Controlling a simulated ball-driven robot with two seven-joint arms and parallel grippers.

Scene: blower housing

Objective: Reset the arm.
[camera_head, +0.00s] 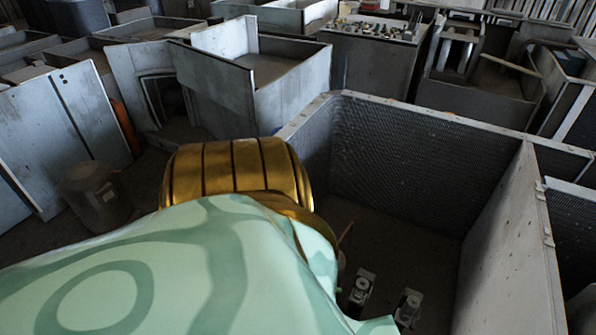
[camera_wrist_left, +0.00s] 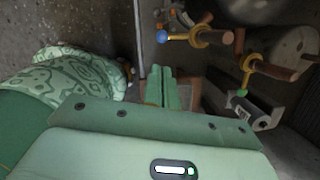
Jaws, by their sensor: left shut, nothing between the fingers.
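My left arm, with a green patterned cover and a gold ribbed joint, fills the lower left and middle of the head view. It hides my left gripper there. In the left wrist view my left gripper (camera_wrist_left: 162,88) shows as two green fingers side by side. They are shut with nothing between them. The fingers lie in front of a small brown surface, and I cannot tell if they touch it. My right gripper is in neither view.
A mesh-lined grey housing (camera_head: 400,150) stands right of my arm, with two small pale fittings (camera_head: 361,288) inside. Open metal boxes (camera_head: 262,85) crowd the back. The wrist view shows brown rods with gold collars (camera_wrist_left: 201,36) and a grey block (camera_wrist_left: 254,114) at right.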

